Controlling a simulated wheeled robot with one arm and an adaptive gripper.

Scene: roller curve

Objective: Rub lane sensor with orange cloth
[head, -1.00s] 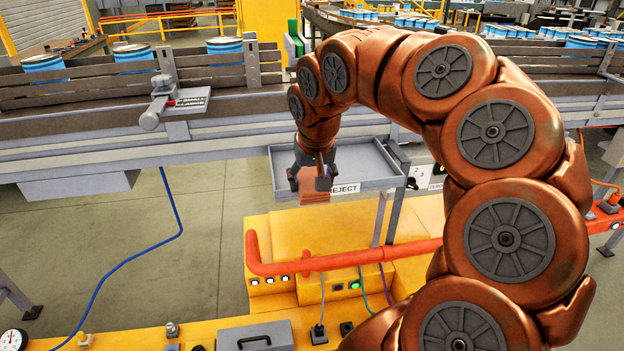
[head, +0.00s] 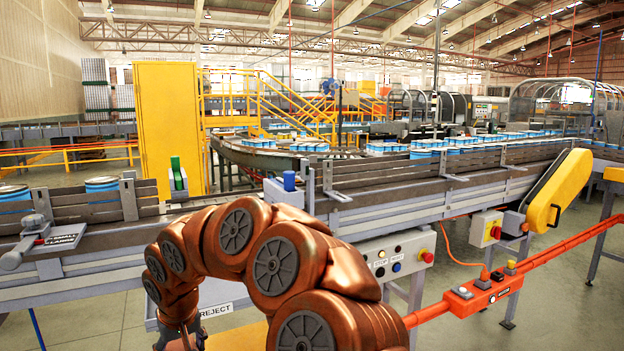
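My gripper (head: 179,340) is at the bottom edge of the head view, left of centre, pointing down in front of the reject tray. The frame edge cuts off its fingertips and hides most of what it holds. A second ago it was closed on a folded orange cloth, and the gripper looks the same now. The gripper is apart from both.
The conveyor (head: 440,213) with dark side boards crosses the view, carrying blue-banded cans (head: 102,190). A small/large lane lever (head: 28,244) sticks out at the left. The reject tray's sign (head: 216,311) shows below. A button box (head: 396,255) and an orange rail (head: 500,287) are at the right.

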